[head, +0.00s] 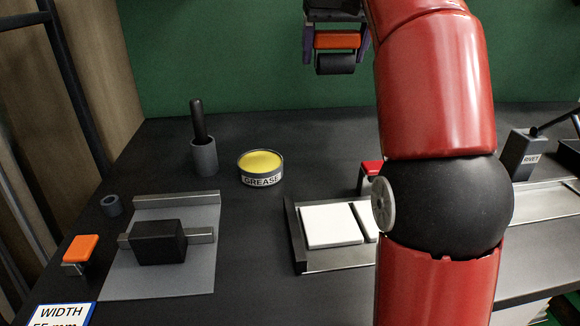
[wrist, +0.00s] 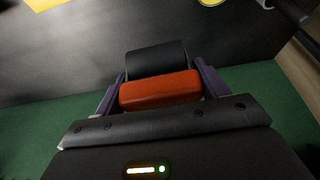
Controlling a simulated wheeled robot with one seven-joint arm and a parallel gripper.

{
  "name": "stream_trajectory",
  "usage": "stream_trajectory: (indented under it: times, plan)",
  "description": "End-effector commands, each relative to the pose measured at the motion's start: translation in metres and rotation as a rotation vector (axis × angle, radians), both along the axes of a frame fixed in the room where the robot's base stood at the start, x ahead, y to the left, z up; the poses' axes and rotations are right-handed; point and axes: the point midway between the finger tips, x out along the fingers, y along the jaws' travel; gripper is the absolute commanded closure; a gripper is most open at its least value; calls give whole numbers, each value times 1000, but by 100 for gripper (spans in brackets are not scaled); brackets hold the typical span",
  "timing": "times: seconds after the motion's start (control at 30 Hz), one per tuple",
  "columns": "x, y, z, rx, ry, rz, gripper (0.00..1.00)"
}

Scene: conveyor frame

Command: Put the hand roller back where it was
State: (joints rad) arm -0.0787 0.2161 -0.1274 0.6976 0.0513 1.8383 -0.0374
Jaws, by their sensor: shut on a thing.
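The hand roller (head: 337,40) has an orange handle and a dark roller below it. It is up in the air in front of the green wall at the top of the head view. My gripper (head: 336,50) is shut on its orange handle, with a purple finger at each end. In the wrist view the hand roller (wrist: 160,90) sits between the fingers of my gripper (wrist: 158,80), its dark roller beyond the handle. The roller is clear of the table (head: 310,125).
A grease tin (head: 260,178), a grey cup (head: 204,158) with a dark rod, a dark ring (head: 111,206) and an orange-topped piece (head: 80,249) stand at left. A dark block (head: 158,243) lies on a grey plate (head: 125,280). A tray (head: 325,264) holds white pads. My arm hides part of the right side.

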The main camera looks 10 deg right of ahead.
Motion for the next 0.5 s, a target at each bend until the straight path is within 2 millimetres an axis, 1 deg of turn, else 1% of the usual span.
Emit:
stream_trajectory:
  times: [0.07, 0.13, 0.27, 0.47, 0.5]
  plan:
    - [-1, -1, 0, 1, -2, -19, 52]
    - [-2, -1, -4, 1, -3, -24, 52]
    - [-3, -1, -21, 2, 0, -23, 52]
    - [-3, -1, -55, 2, 0, -21, 52]
    - [-3, -1, -69, 2, 1, -21, 52]
